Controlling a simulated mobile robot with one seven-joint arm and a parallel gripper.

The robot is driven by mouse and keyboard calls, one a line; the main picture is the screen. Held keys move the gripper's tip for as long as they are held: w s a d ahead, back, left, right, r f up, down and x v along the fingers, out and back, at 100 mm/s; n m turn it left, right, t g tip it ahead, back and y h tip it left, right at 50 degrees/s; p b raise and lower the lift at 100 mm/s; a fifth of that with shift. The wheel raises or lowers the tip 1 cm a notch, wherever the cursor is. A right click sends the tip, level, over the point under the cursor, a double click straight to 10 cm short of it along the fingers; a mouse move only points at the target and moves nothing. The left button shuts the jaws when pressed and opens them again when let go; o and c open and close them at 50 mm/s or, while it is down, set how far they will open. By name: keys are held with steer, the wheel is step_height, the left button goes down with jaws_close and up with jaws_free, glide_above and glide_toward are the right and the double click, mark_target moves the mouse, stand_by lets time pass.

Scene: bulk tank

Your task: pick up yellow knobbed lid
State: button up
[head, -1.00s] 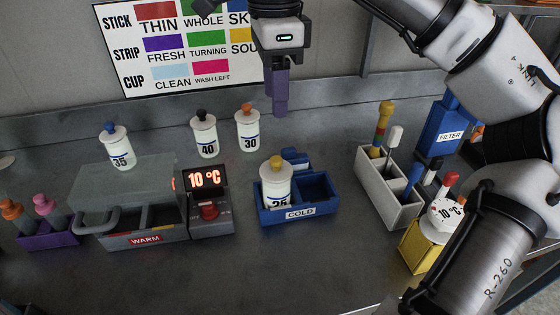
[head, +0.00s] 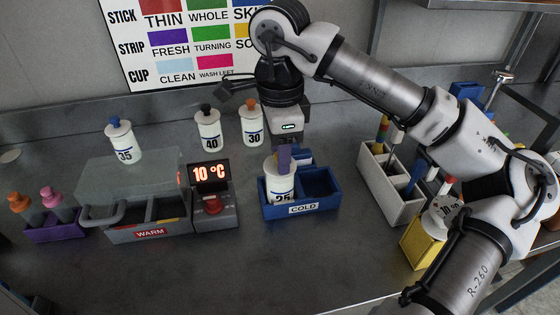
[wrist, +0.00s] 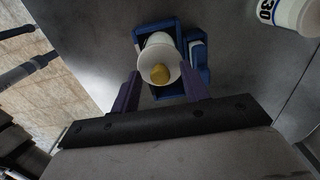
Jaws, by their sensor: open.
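The yellow knob of the lid (wrist: 160,75) sits on top of a white jar marked 25 (head: 281,185). The jar stands upright in the left compartment of the blue COLD tray (head: 303,209). My gripper (head: 284,160) is directly above the jar, pointing down, and hides the yellow knob in the head view. In the wrist view my gripper (wrist: 159,87) is open, with its purple fingers either side of the white jar top and nothing held. I cannot tell whether the fingers touch the lid.
White jars 40 (head: 208,131), 30 (head: 252,125) and 35 (head: 124,142) stand behind. A 10 °C display (head: 210,174) and a grey WARM box (head: 150,232) are left of the tray. A white brush holder (head: 389,198) is to the right. The front counter is clear.

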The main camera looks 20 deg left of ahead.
jaws_close()
steer(key=shift+r, duration=0.1)
stand_by(0.3)
